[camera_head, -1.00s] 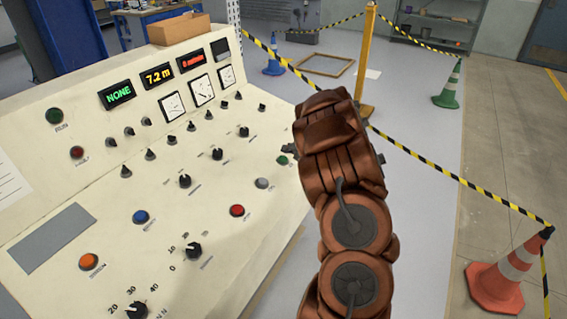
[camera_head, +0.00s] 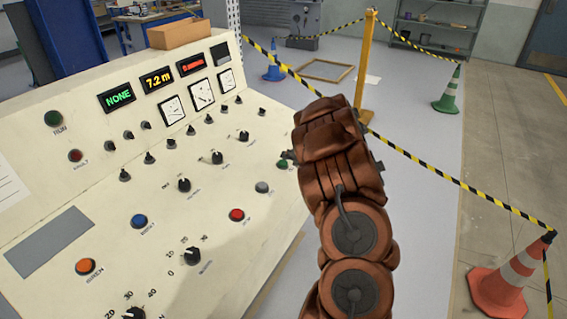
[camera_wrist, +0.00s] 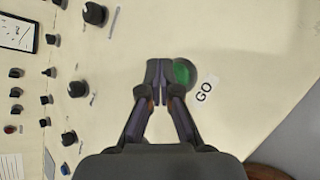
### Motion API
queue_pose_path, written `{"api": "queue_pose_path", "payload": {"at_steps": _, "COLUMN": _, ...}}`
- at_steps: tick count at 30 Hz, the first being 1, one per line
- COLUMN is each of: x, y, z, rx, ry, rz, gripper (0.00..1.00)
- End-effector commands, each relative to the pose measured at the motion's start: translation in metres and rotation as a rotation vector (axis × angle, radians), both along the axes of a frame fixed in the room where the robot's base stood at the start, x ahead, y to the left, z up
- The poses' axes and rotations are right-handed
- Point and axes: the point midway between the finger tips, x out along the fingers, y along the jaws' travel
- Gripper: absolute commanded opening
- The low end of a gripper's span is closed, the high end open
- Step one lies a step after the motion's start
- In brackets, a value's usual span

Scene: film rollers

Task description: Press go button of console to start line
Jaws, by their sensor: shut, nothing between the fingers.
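The console (camera_head: 110,170) is a cream sloped panel on the left of the head view. Its green go button (camera_head: 282,164) sits near the panel's right edge, partly beside my arm. In the wrist view the green go button (camera_wrist: 184,72) has a "GO" label (camera_wrist: 206,89) to its right. My gripper (camera_wrist: 158,70) is shut and empty, its fingertips just left of the button and overlapping its edge in the picture. I cannot tell whether they touch it. In the head view my gripper (camera_head: 287,156) is mostly hidden behind my brown wrist.
Other buttons are on the panel: grey (camera_head: 262,187), red (camera_head: 236,215), blue (camera_head: 139,221) and orange (camera_head: 86,266), with several black knobs.

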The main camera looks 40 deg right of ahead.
Motion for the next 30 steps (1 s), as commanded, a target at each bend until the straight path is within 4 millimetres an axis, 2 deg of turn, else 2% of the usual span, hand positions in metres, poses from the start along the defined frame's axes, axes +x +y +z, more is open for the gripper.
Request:
{"api": "queue_pose_path", "payload": {"at_steps": 16, "x": 0.0001, "y": -0.0001, "z": -0.0003, "rx": 0.0, "ry": 0.0, "rz": 0.0, "gripper": 0.0}}
{"api": "queue_pose_path", "payload": {"at_steps": 30, "x": 0.0017, "y": 0.0004, "z": -0.0089, "rx": 0.0, "ry": 0.0, "rz": 0.0, "gripper": 0.0}}
